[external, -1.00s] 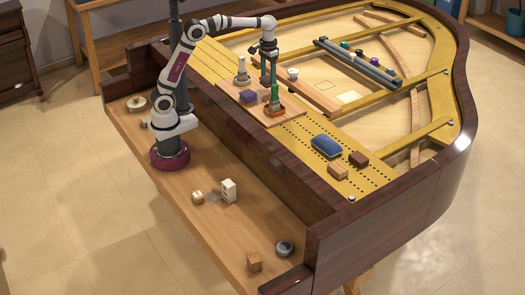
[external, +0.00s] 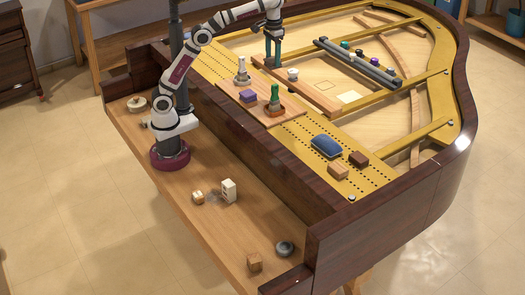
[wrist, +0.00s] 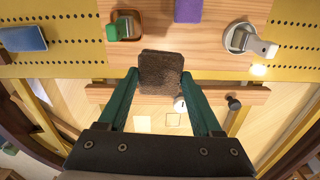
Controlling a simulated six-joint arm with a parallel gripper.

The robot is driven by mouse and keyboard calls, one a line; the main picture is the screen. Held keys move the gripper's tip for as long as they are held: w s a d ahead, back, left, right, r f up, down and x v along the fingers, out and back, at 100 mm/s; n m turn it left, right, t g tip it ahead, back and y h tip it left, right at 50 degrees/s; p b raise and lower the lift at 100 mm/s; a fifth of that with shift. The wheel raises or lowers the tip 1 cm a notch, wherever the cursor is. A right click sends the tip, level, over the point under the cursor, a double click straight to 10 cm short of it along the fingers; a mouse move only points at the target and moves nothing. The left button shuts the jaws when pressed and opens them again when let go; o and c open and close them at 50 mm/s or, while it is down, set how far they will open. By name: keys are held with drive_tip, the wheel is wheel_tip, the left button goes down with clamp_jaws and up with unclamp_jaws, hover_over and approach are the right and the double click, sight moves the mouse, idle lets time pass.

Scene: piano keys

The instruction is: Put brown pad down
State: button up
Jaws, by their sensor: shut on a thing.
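On the board stand a green-handled tool (external: 274,97), a purple block (external: 248,96) and a grey-handled tool (external: 242,72). A white knob (external: 293,73) is close right of my gripper. A dark rack (external: 358,63) holds several coloured knobs. A blue pad (external: 326,146) lies nearer the front.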

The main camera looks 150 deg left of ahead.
drive_tip(key=w+d+m, duration=0.4)
drive_tip(key=w+d, duration=1.5)
drive_tip(key=w, duration=0.2)
drive_tip(key=w+d+m, duration=0.2)
drive_tip(key=w+d, duration=0.1)
drive_tip(key=d, duration=1.1)
drive_tip(key=w+d+m, duration=0.2)
drive_tip(key=w+d, duration=0.1)
drive_tip(key=d, duration=1.1)
wheel_tip(320, 180, down, 26)
drive_tip(key=a, duration=0.1)
drive_tip(key=w+a+f, duration=0.1)
drive_tip(key=a+f, duration=0.1)
drive_tip(key=a, duration=0.1)
drive_tip(key=w+a+f, duration=0.2)
drive_tip(key=a+f, duration=0.1)
drive_tip(key=w+a+f, duration=0.1)
drive_tip(key=a+f, duration=0.1)
drive_tip(key=a, duration=0.2)
drive_tip(key=shift+w+a+f, duration=0.1)
drive_tip(key=shift+w+f, duration=0.15)
drive_tip(key=shift+w, duration=0.1)
drive_tip(key=shift+f, duration=2)
